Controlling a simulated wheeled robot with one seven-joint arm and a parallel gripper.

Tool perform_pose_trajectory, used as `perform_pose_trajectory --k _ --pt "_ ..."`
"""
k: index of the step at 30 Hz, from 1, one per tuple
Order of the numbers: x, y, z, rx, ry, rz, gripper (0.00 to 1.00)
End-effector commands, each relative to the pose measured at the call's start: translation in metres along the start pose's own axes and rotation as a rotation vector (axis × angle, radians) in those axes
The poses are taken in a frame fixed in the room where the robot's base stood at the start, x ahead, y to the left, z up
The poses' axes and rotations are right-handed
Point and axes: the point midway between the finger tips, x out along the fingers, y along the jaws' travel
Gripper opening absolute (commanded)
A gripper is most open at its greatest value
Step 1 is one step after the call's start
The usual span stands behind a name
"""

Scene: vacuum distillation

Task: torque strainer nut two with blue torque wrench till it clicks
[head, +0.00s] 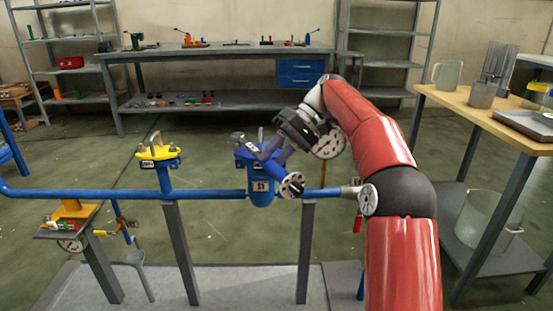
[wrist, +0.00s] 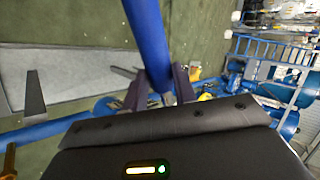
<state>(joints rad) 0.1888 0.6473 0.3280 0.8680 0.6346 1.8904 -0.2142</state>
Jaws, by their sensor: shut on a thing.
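My gripper (head: 265,150) is above the blue strainer (head: 261,192) in the head view, and its fingers point down and left. In the wrist view my gripper (wrist: 160,92) is shut on a thick blue bar (wrist: 147,38), which looks like the handle of the blue torque wrench. In the head view the wrench (head: 268,172) slopes down to the right across the strainer top, with a dark round end. The strainer's cover and its nuts are largely hidden behind the gripper and wrench, so I cannot tell whether the wrench head sits on nut two.
A blue pipe (head: 100,193) runs across on grey posts, with a yellow-topped fitting (head: 157,154) to the left. A wooden-topped table (head: 455,101) with glassware and a tray stands at right. A workbench (head: 215,50) stands at the back, with open floor before it.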

Motion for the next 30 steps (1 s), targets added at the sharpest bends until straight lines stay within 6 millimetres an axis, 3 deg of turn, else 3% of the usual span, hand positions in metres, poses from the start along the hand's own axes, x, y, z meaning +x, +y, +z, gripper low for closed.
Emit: perform_pose_trajectory --k 8,23,30 --pt "0.016 -0.011 0.002 0.068 0.082 0.002 0.00" --pt "0.019 -0.017 0.002 0.096 0.111 0.002 0.00" --pt "0.035 -0.028 0.000 0.162 0.190 0.005 0.00"
